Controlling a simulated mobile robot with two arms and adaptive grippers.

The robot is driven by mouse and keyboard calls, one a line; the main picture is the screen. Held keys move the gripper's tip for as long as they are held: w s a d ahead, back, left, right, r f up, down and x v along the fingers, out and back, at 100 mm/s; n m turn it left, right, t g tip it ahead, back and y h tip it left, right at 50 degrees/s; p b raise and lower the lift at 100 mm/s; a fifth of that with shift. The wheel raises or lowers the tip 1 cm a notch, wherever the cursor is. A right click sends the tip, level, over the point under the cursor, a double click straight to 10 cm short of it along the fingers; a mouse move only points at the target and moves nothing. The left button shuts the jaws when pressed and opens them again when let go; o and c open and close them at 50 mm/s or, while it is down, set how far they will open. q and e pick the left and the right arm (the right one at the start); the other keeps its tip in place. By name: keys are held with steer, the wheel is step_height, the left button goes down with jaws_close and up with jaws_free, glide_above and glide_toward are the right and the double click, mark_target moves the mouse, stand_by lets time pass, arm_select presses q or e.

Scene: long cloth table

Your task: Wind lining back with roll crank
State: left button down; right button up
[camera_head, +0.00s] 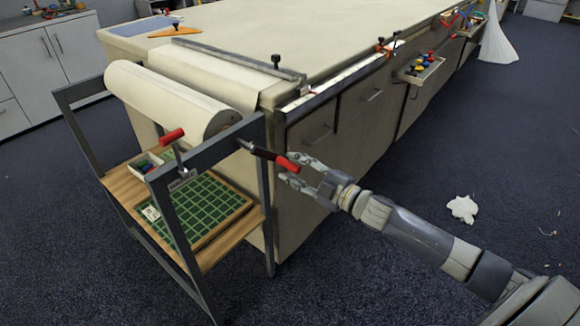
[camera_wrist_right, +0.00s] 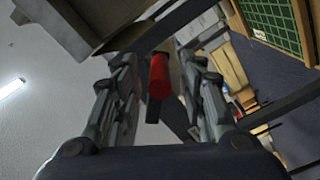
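The cream lining roll (camera_head: 165,98) sits in a dark metal frame at the table's near left end, and its cloth runs up onto the table. The roll crank (camera_head: 261,153) sticks out from the frame's right side, with a dark arm and a red grip (camera_head: 287,163). My right gripper (camera_head: 294,170) is at the outer end of this red grip. In the right wrist view the red grip (camera_wrist_right: 158,75) stands between the two spread fingers (camera_wrist_right: 158,88), with gaps on both sides. My left gripper is not in view.
A second red handle (camera_head: 172,136) on a metal stem stands at the frame's front corner. A wooden shelf below holds a green gridded board (camera_head: 192,215) and a small box (camera_head: 147,163).

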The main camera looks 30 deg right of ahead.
steer(key=shift+x, duration=1)
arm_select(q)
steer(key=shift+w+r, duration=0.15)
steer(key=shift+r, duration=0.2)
arm_select(e)
jaws_close()
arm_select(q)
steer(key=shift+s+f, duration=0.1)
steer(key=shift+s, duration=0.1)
arm_select(e)
steer(key=shift+d, duration=0.1)
